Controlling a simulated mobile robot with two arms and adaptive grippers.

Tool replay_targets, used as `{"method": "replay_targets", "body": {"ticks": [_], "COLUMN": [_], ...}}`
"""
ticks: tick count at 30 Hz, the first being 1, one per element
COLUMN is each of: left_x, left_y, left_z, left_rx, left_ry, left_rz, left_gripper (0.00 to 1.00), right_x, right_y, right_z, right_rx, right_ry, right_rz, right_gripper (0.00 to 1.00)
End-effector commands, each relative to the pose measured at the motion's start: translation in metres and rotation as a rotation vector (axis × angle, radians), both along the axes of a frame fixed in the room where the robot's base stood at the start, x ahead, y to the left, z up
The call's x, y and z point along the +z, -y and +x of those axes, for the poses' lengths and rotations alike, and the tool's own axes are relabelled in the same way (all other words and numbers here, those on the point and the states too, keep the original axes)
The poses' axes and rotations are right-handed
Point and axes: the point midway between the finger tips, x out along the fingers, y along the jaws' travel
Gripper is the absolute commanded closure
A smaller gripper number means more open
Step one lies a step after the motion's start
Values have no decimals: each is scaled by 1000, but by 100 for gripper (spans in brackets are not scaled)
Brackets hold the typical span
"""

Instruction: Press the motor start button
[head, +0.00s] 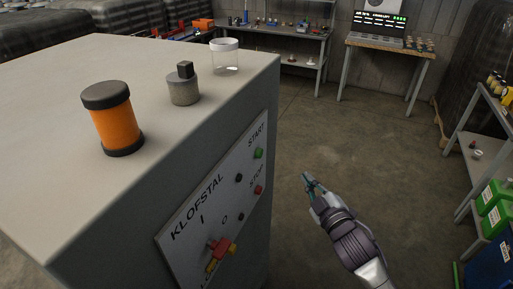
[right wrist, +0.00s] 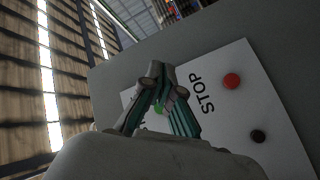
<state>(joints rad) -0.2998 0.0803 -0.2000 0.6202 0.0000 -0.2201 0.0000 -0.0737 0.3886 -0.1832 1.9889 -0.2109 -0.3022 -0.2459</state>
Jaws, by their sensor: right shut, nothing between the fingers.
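The grey cabinet's control panel (head: 200,215) faces right in the head view. The green START button (head: 258,154) is at its upper right, above the red STOP button (head: 258,190). My right gripper (head: 308,178) is shut and empty, to the right of the panel and apart from the buttons in this view. In the right wrist view, the fingers (right wrist: 163,95) are over the panel, and the green button (right wrist: 158,109) is partly hidden behind them. The red button (right wrist: 232,81) shows clear to the right. I cannot tell contact from that view. My left gripper is out of view.
A red and yellow rotary switch (head: 220,248) sticks out low on the panel, with black knobs (head: 239,178) nearby. Floor right of the cabinet is free.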

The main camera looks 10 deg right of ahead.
Motion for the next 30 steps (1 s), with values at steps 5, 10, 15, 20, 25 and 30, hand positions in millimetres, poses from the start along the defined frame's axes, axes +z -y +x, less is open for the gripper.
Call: {"method": "replay_targets", "body": {"ticks": [5,10,15,20,25,30], "left_x": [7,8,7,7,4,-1], "left_y": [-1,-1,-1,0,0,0], "left_z": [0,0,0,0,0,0], "left_rx": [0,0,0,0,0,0], "left_ry": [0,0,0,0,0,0], "left_rz": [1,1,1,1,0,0], "left_gripper": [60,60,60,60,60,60], "right_x": [41,49,49,48,47,47], "right_y": [-6,-7,-7,-8,-18,-38], "right_z": [-4,-6,-5,-5,2,15], "right_rx": [17,21,21,20,20,21], "right_ry": [67,84,84,83,83,83], "right_rz": [-23,-28,-27,-26,-23,-23], "right_gripper": [100,100,100,100,100,100]}}
